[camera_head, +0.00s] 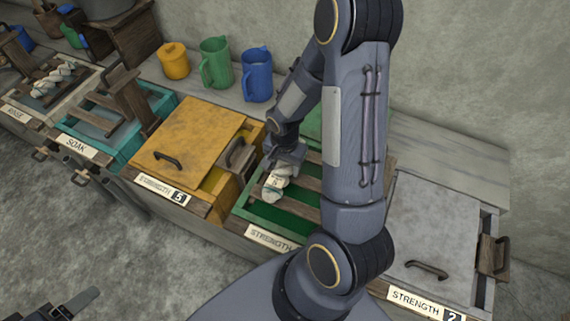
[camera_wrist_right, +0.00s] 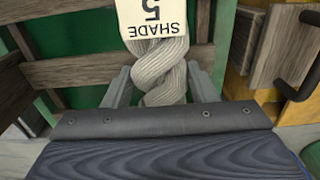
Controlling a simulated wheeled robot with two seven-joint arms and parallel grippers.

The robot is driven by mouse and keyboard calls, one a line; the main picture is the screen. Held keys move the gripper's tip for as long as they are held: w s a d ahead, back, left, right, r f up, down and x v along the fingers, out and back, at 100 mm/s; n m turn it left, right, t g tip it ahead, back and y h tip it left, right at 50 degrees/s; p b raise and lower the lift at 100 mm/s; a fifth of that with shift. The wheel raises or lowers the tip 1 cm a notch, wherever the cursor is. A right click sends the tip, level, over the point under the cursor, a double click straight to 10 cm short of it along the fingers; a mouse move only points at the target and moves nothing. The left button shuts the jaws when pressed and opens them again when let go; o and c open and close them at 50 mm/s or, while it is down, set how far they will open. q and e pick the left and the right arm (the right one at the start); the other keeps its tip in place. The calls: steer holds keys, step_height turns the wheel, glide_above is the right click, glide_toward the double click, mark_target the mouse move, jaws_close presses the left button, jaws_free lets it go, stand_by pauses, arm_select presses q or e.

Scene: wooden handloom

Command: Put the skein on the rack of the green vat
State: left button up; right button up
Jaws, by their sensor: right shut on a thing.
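The skein (camera_head: 276,185) is a twisted off-white hank with a tag. In the right wrist view the skein (camera_wrist_right: 162,72) shows its tag, "SHADE 5", upside down. My right gripper (camera_head: 285,158) is shut on it, one finger on each side of the twist. The green vat (camera_head: 247,213) has a rack of wooden slats (camera_head: 298,185); the skein is over its left part. I cannot tell whether it touches the slats. My right arm hides the vat's right side. Part of my left gripper (camera_head: 75,305) shows at the bottom left, its jaw opening unclear.
The yellow vat (camera_head: 190,140), labelled strength 5, has a lid and stands left of the green vat. A grey-lidded vat (camera_head: 435,230) labelled strength 2 is on the right. Yellow, green and blue jugs (camera_head: 257,75) stand behind. A soak vat (camera_head: 75,125) is farther left.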

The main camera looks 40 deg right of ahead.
mark_target(285, 164)
steer(key=shift+f+b, duration=0.2)
steer(key=shift+b, duration=0.1)
steer(key=o, duration=1)
steer(key=shift+r, duration=0.1)
steer(key=shift+o, duration=0.2)
step_height(285, 164, up, 12)
steer(key=p, duration=0.1)
steer(key=s+a+r+n+t+y, duration=0.3)
steer(key=s+a+r+n+t, duration=0.2)
steer(key=s+a+r+n, duration=0.5)
steer(key=shift+s+a+r+n+t+y, duration=0.15)
steer(key=shift+s+r+n+t+y, duration=0.25)
steer(key=shift+s+r, duration=1)
steer(key=shift+s+f, duration=0.25)
